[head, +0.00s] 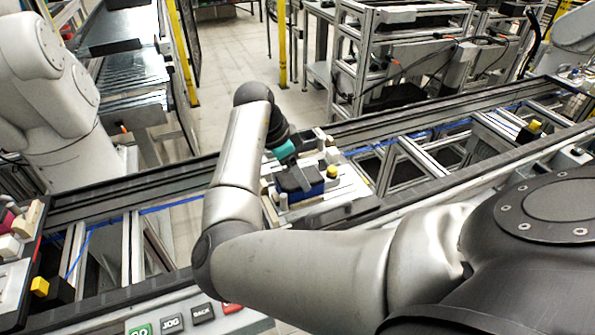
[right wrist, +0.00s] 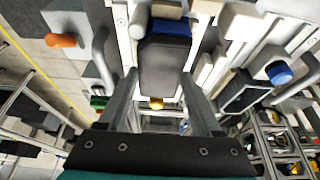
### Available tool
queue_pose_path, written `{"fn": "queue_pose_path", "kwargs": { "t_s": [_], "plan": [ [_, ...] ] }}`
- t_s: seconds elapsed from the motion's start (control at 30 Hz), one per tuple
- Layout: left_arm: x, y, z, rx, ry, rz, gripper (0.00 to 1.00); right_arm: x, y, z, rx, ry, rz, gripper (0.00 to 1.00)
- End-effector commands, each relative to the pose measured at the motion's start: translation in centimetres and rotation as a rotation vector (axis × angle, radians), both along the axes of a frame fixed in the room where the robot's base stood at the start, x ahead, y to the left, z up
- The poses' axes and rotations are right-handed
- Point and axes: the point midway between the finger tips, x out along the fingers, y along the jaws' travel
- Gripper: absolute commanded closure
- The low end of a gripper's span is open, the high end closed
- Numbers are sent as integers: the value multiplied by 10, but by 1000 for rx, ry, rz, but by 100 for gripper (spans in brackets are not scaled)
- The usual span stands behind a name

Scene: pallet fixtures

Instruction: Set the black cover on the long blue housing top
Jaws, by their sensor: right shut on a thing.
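The black cover (head: 292,181) is held in my right gripper (head: 303,175), over the blue housing (head: 311,193) on the pallet fixture. In the right wrist view, the cover (right wrist: 165,68) lies between the two fingers of the gripper (right wrist: 160,76). A blue end of the housing (right wrist: 170,27) shows beyond the cover's far edge. The cover hides most of the housing's top, and I cannot tell whether the two touch. My left gripper is not in view.
The light pallet plate (head: 348,187) carries a yellow knob (head: 333,171) just right of the housing. Conveyor rails (head: 420,187) run along both sides. A button panel (head: 185,318) is at the near edge. A blue-capped peg (right wrist: 279,74) stands right in the wrist view.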

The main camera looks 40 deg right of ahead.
Motion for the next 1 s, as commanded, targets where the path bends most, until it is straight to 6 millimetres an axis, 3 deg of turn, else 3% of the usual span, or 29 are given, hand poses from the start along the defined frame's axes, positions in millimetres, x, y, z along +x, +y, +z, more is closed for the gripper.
{"fn": "queue_pose_path", "kwargs": {
  "t_s": [0.07,0.1,0.37,0.73,1.0],
  "plan": [
    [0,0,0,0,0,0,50,0,0,0,0,0,0,87],
    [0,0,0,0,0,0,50,0,0,0,0,0,0,29],
    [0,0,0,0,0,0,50,0,0,0,0,0,0,0],
    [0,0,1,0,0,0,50,2,3,9,-1,-2,2,0],
    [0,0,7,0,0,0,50,9,23,61,-1,-7,2,0]
  ]
}}
